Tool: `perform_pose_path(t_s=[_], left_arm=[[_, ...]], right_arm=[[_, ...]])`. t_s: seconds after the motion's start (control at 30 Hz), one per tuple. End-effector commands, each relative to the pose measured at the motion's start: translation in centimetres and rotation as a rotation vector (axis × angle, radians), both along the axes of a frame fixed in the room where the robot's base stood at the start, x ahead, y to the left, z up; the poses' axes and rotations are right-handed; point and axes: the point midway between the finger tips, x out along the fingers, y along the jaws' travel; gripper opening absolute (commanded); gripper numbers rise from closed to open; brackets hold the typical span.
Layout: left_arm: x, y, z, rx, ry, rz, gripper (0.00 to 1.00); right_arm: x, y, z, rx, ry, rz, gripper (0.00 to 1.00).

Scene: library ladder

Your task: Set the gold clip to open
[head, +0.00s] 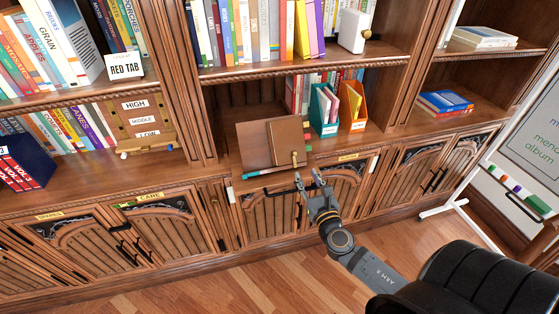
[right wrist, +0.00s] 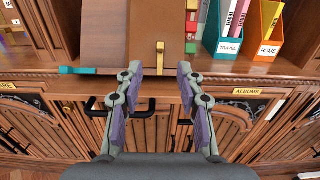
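The gold clip (head: 294,158) is a small upright piece at the lower right of a brown book-like board (head: 271,143) on the cabinet ledge. In the right wrist view the clip (right wrist: 160,57) stands just beyond the fingertips, near the middle. I cannot tell whether it is open or shut. My right gripper (head: 307,175) is open and empty, in front of and slightly below the clip. Its two fingers are well apart in the right wrist view (right wrist: 159,85), with no contact with the clip visible. My left gripper is not in view.
A teal strip (head: 257,173) lies along the board's front edge. Teal (head: 323,110) and orange (head: 352,105) book holders stand to the right. Cabinet doors with black handles are below the ledge (right wrist: 50,85). A whiteboard (head: 530,125) stands at far right.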

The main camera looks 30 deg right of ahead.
Motion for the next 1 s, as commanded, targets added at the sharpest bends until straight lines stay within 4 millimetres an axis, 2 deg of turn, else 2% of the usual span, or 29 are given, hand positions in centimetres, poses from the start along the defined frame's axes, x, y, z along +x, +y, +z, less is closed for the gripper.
perform_pose_path(t_s=[0.1,0.23,0.4,0.6,0.77,1.0], left_arm=[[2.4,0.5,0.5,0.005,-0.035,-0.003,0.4],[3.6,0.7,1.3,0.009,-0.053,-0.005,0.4],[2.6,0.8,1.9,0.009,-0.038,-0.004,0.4],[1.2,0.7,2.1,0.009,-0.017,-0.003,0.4],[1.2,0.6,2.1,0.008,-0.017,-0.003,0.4],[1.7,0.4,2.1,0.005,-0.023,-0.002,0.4]], right_arm=[[0.5,-0.2,0.1,0.002,0.001,-0.001,0.38],[2.5,-0.7,0.3,0.005,-0.001,-0.003,0.38],[6.2,-1.6,0.2,0.006,0.0,-0.003,0.38],[9.3,-2.3,0.0,0.008,0.001,-0.002,0.38],[10.2,-2.5,-0.1,0.008,0.002,-0.001,0.38],[10.2,-2.5,-0.1,0.008,0.002,-0.001,0.36]])
